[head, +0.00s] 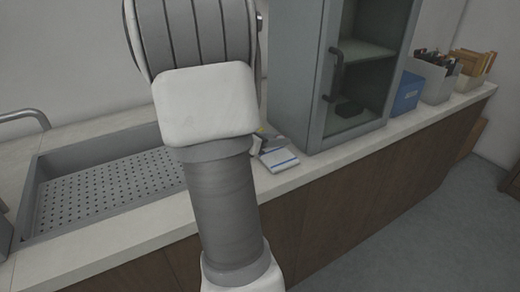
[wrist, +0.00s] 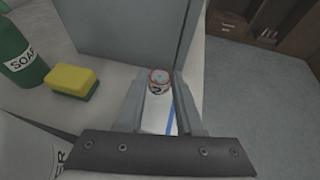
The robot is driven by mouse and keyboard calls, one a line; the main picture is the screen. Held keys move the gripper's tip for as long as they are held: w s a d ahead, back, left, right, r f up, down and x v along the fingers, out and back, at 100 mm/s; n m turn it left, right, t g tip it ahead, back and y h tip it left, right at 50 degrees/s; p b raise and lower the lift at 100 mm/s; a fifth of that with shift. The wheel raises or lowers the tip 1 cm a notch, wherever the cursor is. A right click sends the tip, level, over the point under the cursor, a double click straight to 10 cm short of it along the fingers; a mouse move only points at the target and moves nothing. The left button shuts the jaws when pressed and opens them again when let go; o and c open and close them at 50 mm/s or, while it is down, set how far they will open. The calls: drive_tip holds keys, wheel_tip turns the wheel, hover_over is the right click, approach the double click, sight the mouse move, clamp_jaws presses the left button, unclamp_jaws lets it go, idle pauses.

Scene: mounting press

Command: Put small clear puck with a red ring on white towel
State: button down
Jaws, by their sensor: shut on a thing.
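The small clear puck with a red ring (wrist: 158,80) shows in the wrist view, with dark marks on its side. My gripper (wrist: 159,90) is shut on it, one finger on each side. The white towel (wrist: 158,118), with a blue stripe, lies below and behind the puck in the wrist view. In the head view the towel (head: 279,160) lies on the counter in front of the grey cabinet. My gripper (head: 271,143) shows there only partly, beside and over the towel's back edge, and my arm hides the rest. I cannot tell whether the puck touches the towel.
The grey glass-fronted cabinet (head: 300,75) stands close behind the towel. A green soap bottle (wrist: 18,60) and a yellow-green sponge (wrist: 72,82) are left of my gripper in the wrist view. A perforated sink (head: 105,190) is at left. The counter's front edge is close to the towel.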

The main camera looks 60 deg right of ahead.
sight(274, 159)
drive_tip(key=shift+w+f, duration=0.2)
drive_tip(key=shift+f, duration=0.05)
drive_tip(key=shift+f+b, duration=0.85)
drive_tip(key=shift+f, duration=1)
drive_tip(key=shift+f, duration=0.25)
drive_tip(key=c, duration=0.6)
unclamp_jaws()
drive_tip(key=shift+o, duration=0.2)
